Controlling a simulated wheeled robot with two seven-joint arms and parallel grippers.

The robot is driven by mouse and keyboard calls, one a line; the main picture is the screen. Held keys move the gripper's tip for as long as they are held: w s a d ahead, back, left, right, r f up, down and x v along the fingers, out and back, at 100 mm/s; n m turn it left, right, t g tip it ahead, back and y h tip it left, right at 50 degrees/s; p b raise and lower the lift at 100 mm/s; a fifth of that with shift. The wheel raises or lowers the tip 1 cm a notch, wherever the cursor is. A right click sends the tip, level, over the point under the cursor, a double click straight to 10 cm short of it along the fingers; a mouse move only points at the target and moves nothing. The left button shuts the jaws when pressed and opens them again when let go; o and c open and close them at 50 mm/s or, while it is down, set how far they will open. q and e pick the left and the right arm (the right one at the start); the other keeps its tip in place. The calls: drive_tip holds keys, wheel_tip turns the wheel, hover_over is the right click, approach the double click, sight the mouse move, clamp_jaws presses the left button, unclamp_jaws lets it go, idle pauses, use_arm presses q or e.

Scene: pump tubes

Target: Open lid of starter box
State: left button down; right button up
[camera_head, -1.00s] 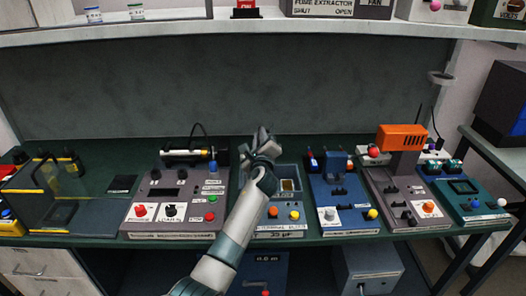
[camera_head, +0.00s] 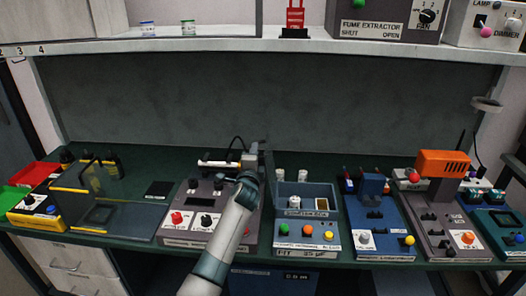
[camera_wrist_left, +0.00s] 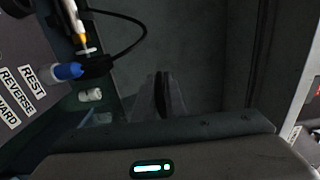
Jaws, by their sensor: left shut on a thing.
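A blue-grey box (camera_head: 283,212) stands on the bench near the middle, with green, orange and yellow buttons on its sloped front. I take it for the starter box, though its label is hard to read. Its top shows a recess with a beige piece (camera_head: 322,204) in it. A blue-grey panel rises at its back; I cannot tell whether this is the lid. My left gripper (camera_head: 250,160) is above and left of the box, apart from it. Its fingers (camera_wrist_left: 166,96) look closed in the left wrist view, and what they grip is too hard to make out. My right gripper is out of view.
A grey control box (camera_head: 190,233) with red and black knobs stands left of the starter box, partly behind my arm. A blue unit (camera_head: 375,215) stands close on the right. Two small white cylinders stand behind the box. A shelf (camera_head: 270,46) runs above.

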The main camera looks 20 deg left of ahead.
use_arm(q)
drive_tip(key=shift+s+a+f, duration=0.1)
drive_tip(key=shift+a+f, duration=0.15)
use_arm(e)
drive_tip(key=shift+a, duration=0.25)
use_arm(q)
drive_tip(key=c, duration=1.8)
unclamp_jaws()
drive_tip(key=shift+c, duration=0.2)
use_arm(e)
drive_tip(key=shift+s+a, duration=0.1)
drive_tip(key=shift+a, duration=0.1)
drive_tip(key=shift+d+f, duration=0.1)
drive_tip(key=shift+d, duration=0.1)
